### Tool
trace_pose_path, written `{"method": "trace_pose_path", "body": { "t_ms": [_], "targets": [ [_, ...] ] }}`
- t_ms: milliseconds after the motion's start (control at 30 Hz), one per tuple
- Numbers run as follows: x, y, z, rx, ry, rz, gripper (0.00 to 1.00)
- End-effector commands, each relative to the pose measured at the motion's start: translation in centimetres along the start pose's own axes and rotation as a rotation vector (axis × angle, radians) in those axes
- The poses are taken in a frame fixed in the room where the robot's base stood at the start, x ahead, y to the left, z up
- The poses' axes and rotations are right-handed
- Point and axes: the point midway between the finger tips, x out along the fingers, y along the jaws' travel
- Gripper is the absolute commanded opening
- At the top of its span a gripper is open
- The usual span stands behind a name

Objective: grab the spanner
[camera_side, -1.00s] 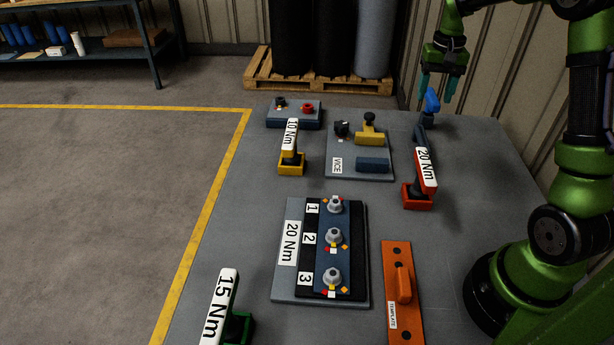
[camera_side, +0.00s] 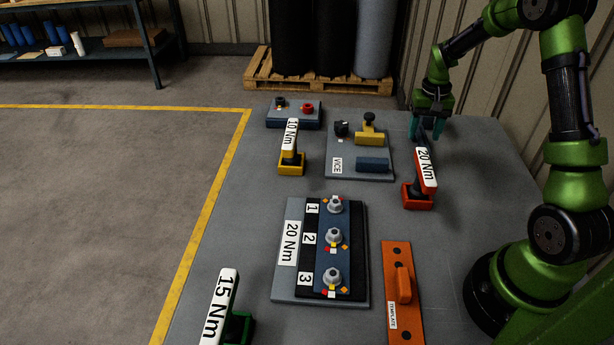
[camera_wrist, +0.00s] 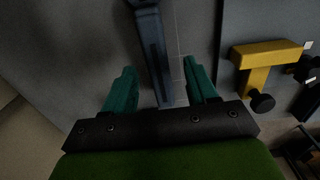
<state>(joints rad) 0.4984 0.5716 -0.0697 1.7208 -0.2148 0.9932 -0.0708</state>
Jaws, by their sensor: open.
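Three labelled tools stand in coloured holders: the 20 Nm one (camera_side: 426,168) in a red holder (camera_side: 417,196), the 10 Nm one (camera_side: 291,134) in yellow, and the 15 Nm one (camera_side: 219,302) in green. I cannot tell which is the spanner meant. My gripper (camera_side: 427,127) is at the back right of the bench, behind the 20 Nm tool, pointing down. In the wrist view my gripper (camera_wrist: 160,68) is open, its teal fingers either side of a long blue-grey bar (camera_wrist: 151,45).
A vice plate (camera_side: 340,173) lies left of my gripper; its yellow block (camera_wrist: 262,55) shows in the wrist view. A bolt plate (camera_side: 284,275) and an orange template (camera_side: 403,318) lie nearer the front. A button box (camera_side: 293,115) sits at the back left.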

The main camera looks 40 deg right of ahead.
Motion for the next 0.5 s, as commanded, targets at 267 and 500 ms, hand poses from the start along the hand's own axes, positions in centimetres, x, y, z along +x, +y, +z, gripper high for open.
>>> {"method": "trace_pose_path", "body": {
  "t_ms": [267,500],
  "targets": [
    [3.8,0.3,0.3,0.001,-0.002,0.001,0.57],
    [4.1,0.2,0.3,0.001,0.001,0.0,0.57]
  ]
}}
